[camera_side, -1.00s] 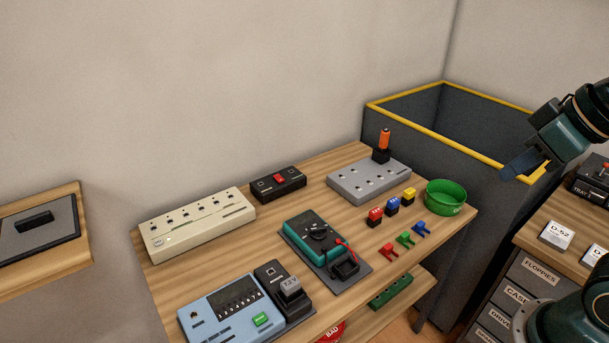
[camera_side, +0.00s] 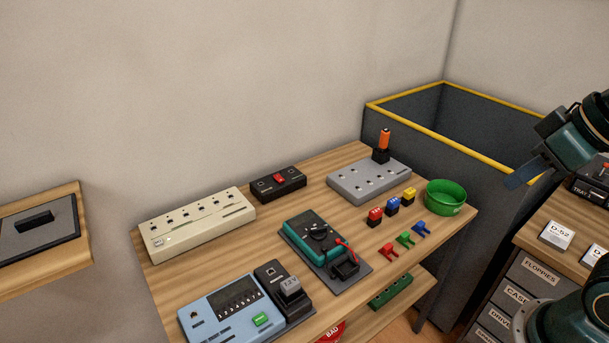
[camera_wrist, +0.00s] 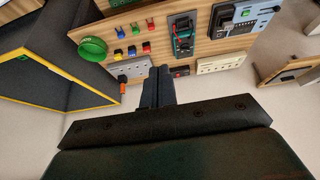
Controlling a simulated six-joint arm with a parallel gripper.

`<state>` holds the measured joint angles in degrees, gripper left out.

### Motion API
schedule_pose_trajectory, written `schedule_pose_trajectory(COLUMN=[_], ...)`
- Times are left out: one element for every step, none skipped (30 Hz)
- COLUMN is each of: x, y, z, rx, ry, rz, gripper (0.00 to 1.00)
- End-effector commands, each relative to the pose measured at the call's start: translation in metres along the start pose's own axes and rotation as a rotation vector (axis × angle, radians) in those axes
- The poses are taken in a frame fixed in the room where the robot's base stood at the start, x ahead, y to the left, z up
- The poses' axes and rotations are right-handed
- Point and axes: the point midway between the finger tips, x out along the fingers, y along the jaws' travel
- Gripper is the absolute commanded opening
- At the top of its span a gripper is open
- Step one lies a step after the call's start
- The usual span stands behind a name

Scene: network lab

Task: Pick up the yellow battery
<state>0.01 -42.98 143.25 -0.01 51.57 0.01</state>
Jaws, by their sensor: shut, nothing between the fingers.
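A small yellow block (camera_side: 409,194), which looks like the yellow battery, stands on the wooden bench at the end of a row with a blue block (camera_side: 393,205) and a red block (camera_side: 375,216). The yellow block also shows small in the wrist view (camera_wrist: 118,52). My gripper (camera_side: 512,183) is in the air to the right of the bench, well apart from the yellow block. Its fingers are together and empty, as the wrist view also shows (camera_wrist: 158,75).
A green bowl (camera_side: 445,198) stands just right of the yellow block. A grey socket board (camera_side: 350,184) with an orange-topped piece (camera_side: 385,137) lies behind. Small red, green and blue clips (camera_side: 405,240) lie in front. A dark yellow-rimmed bin (camera_side: 440,143) stands behind the bench.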

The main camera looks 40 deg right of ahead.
Motion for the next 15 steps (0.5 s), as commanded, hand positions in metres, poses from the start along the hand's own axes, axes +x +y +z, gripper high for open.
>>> schedule_pose_trajectory(x=[0.0000, 0.0000, 0.0000, 0.0000, 0.0000, 0.0000, 0.0000, 0.0000, 0.0000, 0.0000, 0.0000, 0.0000, 0.0000, 0.0000, 0.0000], y=[0.0000, 0.0000, 0.0000, 0.0000, 0.0000, 0.0000, 0.0000, 0.0000, 0.0000, 0.0000, 0.0000, 0.0000, 0.0000, 0.0000, 0.0000], z=[-0.0001, -0.0001, -0.0001, -0.0001, -0.0001, -0.0001, -0.0001, -0.0001, -0.0001, -0.0001, -0.0001, -0.0001, -0.0001, -0.0001, -0.0001], rx=[0.000, 0.000, 0.000, 0.000, 0.000, 0.000, 0.000, 0.000, 0.000, 0.000, 0.000, 0.000, 0.000, 0.000, 0.000], ry=[0.000, 0.000, 0.000, 0.000, 0.000, 0.000, 0.000, 0.000, 0.000, 0.000, 0.000, 0.000, 0.000, 0.000, 0.000], rz=[0.000, 0.000, 0.000, 0.000, 0.000, 0.000, 0.000, 0.000, 0.000, 0.000, 0.000, 0.000, 0.000, 0.000, 0.000], gripper=[0.00, 0.00, 0.06, 0.12, 0.18, 0.26, 0.31, 0.37, 0.44, 0.44, 0.44, 0.44, 0.44, 0.44, 0.44])
